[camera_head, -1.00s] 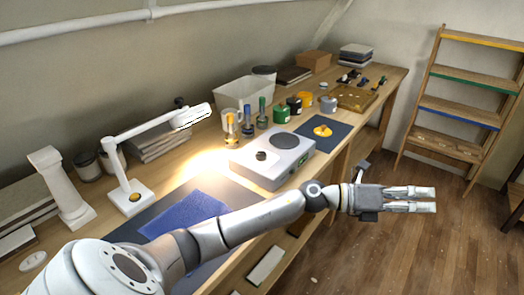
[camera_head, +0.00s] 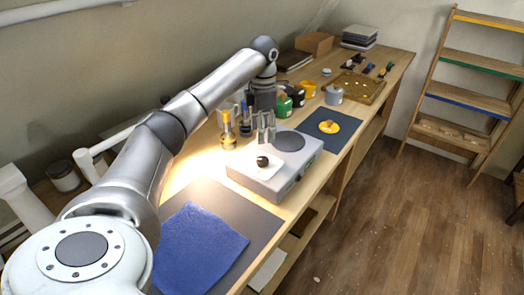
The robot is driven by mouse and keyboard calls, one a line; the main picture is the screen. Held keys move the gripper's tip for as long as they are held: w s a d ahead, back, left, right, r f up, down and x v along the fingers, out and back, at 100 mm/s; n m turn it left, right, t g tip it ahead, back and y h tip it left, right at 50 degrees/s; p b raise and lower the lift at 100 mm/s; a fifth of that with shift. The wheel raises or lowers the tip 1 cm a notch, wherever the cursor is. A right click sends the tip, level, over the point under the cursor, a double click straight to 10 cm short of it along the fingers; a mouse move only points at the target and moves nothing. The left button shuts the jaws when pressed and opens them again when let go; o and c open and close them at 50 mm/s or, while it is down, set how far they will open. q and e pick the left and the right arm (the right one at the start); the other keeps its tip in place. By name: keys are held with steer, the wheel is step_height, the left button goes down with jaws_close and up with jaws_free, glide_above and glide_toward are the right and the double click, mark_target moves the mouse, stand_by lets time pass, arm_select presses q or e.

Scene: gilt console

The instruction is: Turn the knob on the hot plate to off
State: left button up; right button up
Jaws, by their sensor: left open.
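The hot plate (camera_head: 246,177) is a pale grey box on the bench, with a dark round heating disc (camera_head: 290,141) on its far part. A small black round piece, which looks like the knob (camera_head: 262,161), sits on a white square patch on its near part. Which way the knob is set is too small to tell. My left gripper (camera_head: 267,138) is open, with its fingers pointing down over the hot plate's back edge, behind the knob and apart from it. My right gripper is out of view.
Several brushes or tools stand in a yellow-topped holder (camera_head: 227,130) left of my gripper. Green, black and yellow jars stand behind it. A dark mat with a yellow item (camera_head: 329,126) lies to the right. A blue cloth (camera_head: 198,245) lies in front. A lit lamp (camera_head: 100,145) stands at left.

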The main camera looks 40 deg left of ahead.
arm_select(q)
glide_above(264, 159)
step_height(264, 159, down, 4)
steer(key=shift+s+f+p, duration=0.15)
steer(key=shift+p, duration=0.25)
step_height(264, 159, down, 4)
steer(key=shift+a+f+p, duration=0.15)
steer(key=shift+p, duration=0.2)
steer(key=shift+f, duration=0.75)
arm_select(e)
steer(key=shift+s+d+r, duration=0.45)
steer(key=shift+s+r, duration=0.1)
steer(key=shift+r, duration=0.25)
arm_select(q)
steer(key=shift+c, duration=0.5)
steer(key=c, duration=0.9)
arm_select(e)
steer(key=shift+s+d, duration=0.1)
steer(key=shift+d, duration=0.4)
